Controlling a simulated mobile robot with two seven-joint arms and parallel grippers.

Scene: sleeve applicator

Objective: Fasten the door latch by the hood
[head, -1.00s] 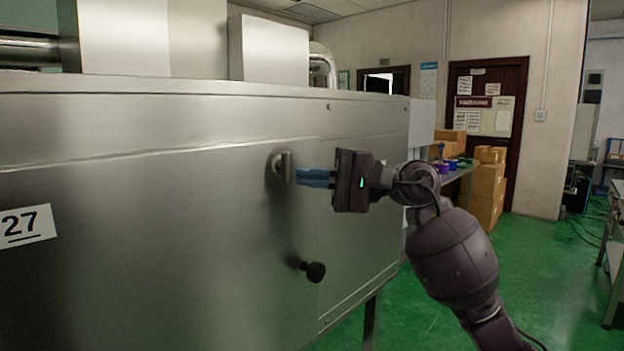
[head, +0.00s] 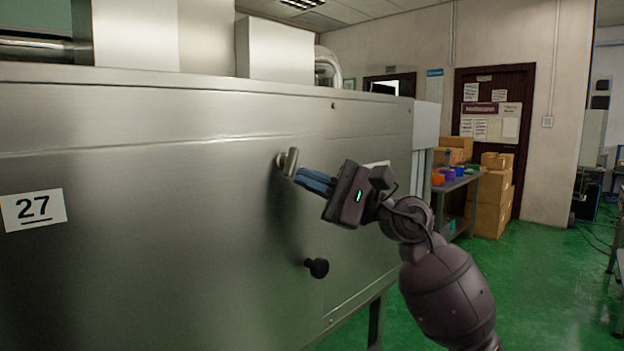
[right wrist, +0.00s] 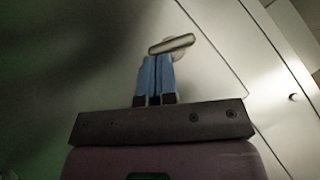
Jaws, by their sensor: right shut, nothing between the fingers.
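The door latch (head: 289,161) is a small metal handle on the steel front of the hood machine (head: 150,240). It looks upright with a slight tilt in the head view. In the right wrist view the latch (right wrist: 172,44) lies just beyond my fingertips. My right gripper (head: 302,177) has blue fingers, shut and empty, pointing up and left at the latch's lower end. The fingertips (right wrist: 155,58) are very close to the latch; I cannot tell whether they touch it. My left gripper is not in view.
A black knob (head: 317,267) sticks out of the panel below the latch. A plate marked 27 (head: 33,209) is at the left. Cardboard boxes (head: 490,200) and a table with coloured tubs (head: 459,180) stand behind at the right. Green floor (head: 550,290) is open at the right.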

